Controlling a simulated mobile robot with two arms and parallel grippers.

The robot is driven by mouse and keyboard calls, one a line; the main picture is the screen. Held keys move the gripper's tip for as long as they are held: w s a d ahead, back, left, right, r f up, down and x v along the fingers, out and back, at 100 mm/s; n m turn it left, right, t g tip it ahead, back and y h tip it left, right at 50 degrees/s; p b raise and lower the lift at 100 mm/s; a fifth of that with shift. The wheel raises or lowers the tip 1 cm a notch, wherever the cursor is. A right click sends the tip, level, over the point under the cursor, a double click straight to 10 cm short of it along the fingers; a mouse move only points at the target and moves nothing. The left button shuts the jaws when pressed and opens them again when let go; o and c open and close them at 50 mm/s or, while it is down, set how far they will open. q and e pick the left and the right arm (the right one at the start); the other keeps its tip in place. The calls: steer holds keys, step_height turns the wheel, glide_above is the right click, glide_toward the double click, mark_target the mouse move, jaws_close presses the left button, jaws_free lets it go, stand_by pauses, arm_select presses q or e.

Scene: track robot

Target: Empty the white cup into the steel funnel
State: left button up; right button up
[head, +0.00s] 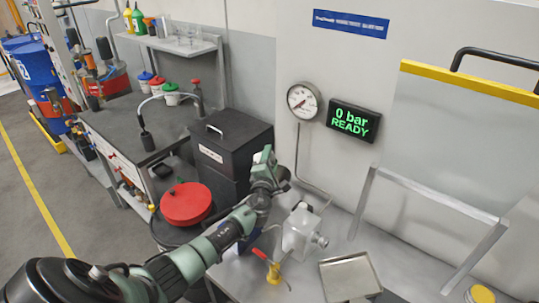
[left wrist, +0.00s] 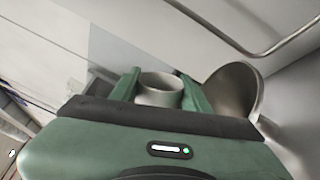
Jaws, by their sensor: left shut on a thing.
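The white cup (left wrist: 158,98) shows in the left wrist view between the two green fingers of my left gripper (left wrist: 163,82), which is shut on it. The cup's round mouth faces partly toward the camera; I cannot make out its contents. The steel funnel (left wrist: 236,94) stands close to the right of the cup in that view, its wide mouth tilted in the picture. In the head view my left gripper (head: 266,155) is raised in front of the dark cabinet; I cannot make out the cup or the funnel there. My right gripper is not in view.
A metal block with a port (head: 301,235) and a steel tray (head: 349,277) are on the bench at right. A red-lidded drum (head: 186,204) and a dark cabinet (head: 231,150) are near my left arm. A gauge (head: 303,101) and a display reading READY (head: 353,121) are on the wall.

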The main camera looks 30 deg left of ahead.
arm_select(q)
steer(key=shift+w+d+r+m+p, duration=0.1)
steer(key=shift+d+m+p, duration=0.05)
steer(key=shift+m+p, duration=0.6)
steer(key=shift+w+d+r+m+p, duration=0.15)
steer(key=shift+m+p, duration=0.35)
steer(key=shift+m, duration=0.35)
steer(key=shift+s+f, duration=0.1)
steer(key=shift+f, duration=0.05)
stand_by(1.7)
